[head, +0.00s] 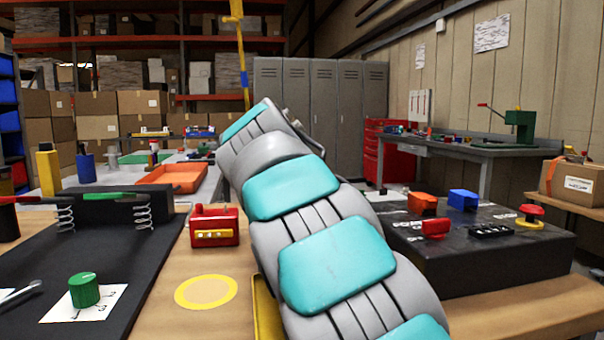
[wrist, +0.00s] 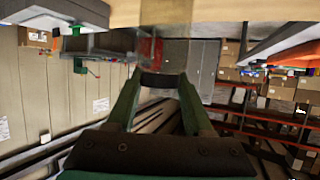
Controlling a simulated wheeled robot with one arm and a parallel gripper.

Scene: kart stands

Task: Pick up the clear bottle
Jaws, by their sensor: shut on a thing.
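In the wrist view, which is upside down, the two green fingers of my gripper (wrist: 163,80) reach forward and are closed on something. A faint see-through shape, which looks like the clear bottle (wrist: 178,45), extends from the fingertips toward the top of the picture. Its outline is hard to make out against the lockers and tabletop behind it. In the head view my own arm, grey with teal pads, fills the middle and hides the gripper and the bottle.
A red box (head: 214,226) and a yellow ring mark (head: 206,292) are on the wooden table left of my arm. A black board with a green knob (head: 84,289) lies further left. A dark block (head: 480,245) with a red button stands right. Grey lockers (head: 335,110) stand behind.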

